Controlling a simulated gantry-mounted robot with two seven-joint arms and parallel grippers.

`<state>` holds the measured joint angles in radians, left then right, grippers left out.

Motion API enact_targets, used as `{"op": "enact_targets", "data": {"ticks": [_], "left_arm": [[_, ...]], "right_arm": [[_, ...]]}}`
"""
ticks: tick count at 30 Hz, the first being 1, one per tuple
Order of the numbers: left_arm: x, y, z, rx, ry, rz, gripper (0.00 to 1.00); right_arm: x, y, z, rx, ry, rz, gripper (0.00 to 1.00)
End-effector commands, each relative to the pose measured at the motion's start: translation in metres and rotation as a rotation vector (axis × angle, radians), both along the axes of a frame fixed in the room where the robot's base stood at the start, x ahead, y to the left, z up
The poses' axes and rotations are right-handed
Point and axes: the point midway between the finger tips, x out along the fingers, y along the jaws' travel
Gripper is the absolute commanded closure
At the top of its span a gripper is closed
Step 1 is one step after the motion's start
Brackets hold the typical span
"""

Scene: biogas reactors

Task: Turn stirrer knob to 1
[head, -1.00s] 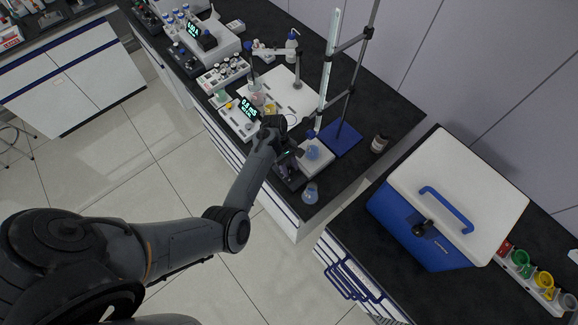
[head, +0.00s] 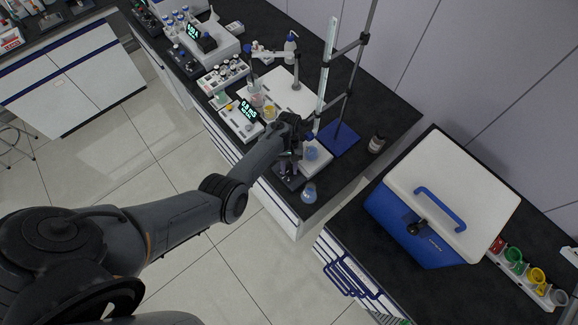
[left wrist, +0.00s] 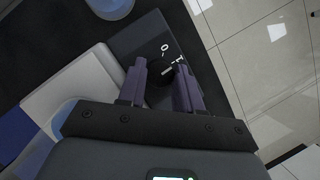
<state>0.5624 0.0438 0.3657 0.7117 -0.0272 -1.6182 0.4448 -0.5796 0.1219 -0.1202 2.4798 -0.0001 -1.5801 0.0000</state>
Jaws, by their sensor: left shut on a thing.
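The black stirrer knob (left wrist: 159,73) shows in the left wrist view on the dark front panel of the stirrer, with white marks "0" and "1" beside it. My left gripper (left wrist: 163,75) has its two purple fingers on either side of the knob, shut on it. The stirrer's white top plate (left wrist: 75,92) lies to the left of the panel. In the head view my left gripper (head: 290,170) reaches down at the stirrer's front; the knob is hidden there. A flask with blue liquid (head: 311,153) stands on the white plate (head: 322,166). My right gripper is not in view.
A second blue flask (head: 309,192) stands near the bench corner, close to my gripper. A retort stand with a blue base (head: 339,140) and a burette (head: 327,70) rises behind. A meter with a lit display (head: 248,110) is to the left. A blue cooler (head: 400,230) stands right.

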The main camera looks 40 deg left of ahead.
Motion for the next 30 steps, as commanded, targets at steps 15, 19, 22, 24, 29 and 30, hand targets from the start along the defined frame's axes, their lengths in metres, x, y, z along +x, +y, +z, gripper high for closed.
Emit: {"op": "enact_targets", "data": {"ticks": [15, 19, 22, 24, 29, 30], "left_arm": [[0.0011, -0.0004, 0.0012, 0.000, -0.001, -0.081, 0.96], [0.0011, -0.0004, 0.0012, 0.000, -0.001, -0.080, 0.96], [0.0012, -0.0004, 0.0013, 0.000, -0.001, -0.080, 0.60], [0.0011, -0.0005, 0.0011, 0.000, -0.001, -0.079, 0.55], [0.0009, -0.0004, 0.0006, 0.000, -0.001, -0.079, 0.55], [0.0008, -0.0005, 0.0005, 0.000, -0.001, -0.079, 0.55]], "right_arm": [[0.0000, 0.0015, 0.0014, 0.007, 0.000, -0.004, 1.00], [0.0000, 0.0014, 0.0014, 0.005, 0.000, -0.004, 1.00], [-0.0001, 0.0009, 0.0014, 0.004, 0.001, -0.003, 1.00], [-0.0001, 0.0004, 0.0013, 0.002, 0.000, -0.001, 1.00], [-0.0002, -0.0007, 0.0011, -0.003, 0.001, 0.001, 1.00], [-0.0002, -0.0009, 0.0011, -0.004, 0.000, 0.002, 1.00]]}}
